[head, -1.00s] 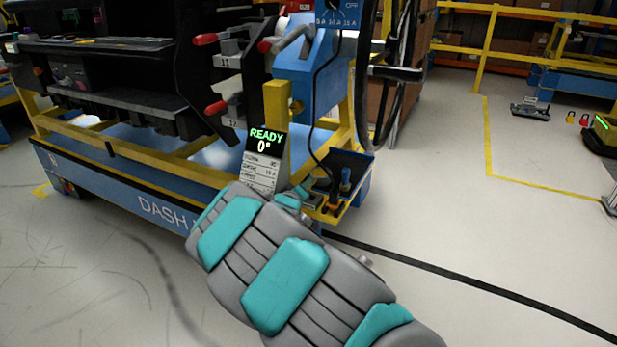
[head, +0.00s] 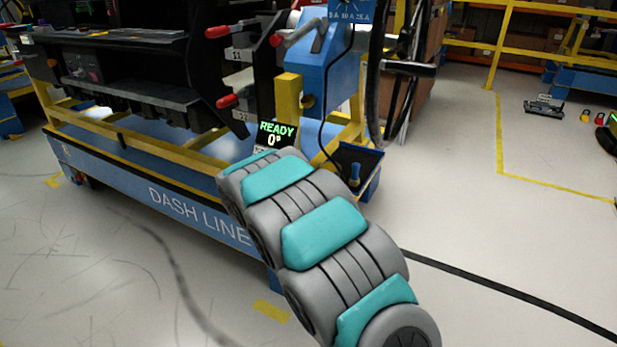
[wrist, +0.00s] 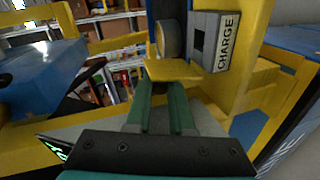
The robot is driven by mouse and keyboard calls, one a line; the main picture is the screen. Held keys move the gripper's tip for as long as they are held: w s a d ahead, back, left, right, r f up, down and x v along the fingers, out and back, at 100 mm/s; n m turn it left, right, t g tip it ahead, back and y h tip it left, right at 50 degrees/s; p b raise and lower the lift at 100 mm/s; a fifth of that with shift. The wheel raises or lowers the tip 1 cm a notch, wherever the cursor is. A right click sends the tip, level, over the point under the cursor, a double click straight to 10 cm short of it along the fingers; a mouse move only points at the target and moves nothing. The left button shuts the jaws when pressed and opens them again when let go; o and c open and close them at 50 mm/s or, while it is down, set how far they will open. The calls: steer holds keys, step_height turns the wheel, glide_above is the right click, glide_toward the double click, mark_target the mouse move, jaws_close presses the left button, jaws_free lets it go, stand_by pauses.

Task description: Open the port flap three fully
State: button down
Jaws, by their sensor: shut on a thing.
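In the wrist view, my gripper (wrist: 164,92) has its two green fingers close together. Their tips meet the near edge of a small yellow plate (wrist: 173,71), which looks like the port flap and sticks out towards me. Its hold on the plate is partly hidden. A round grey part (wrist: 170,42) sits just above the plate, and a grey box with a dark square and the label CHARGE (wrist: 210,42) is to the right. No number three is readable. In the head view, my own arm hides the gripper and the flap.
The blue and yellow DASH LINE cart (head: 165,200) carries the black dashboard (head: 120,60). A READY 0° display (head: 276,133) stands above my arm. Red-tipped handles (head: 228,101) and a handwheel (head: 374,90) project nearby. Open floor (head: 480,190) lies to the right, crossed by a black cable.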

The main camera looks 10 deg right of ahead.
steer(key=shift+a, duration=0.1)
steer(key=c, duration=0.8)
jaws_free()
steer(key=v, duration=0.7)
steer(key=shift+s+a, duration=0.2)
steer(key=shift+s, duration=0.1)
steer(key=shift+r, duration=0.1)
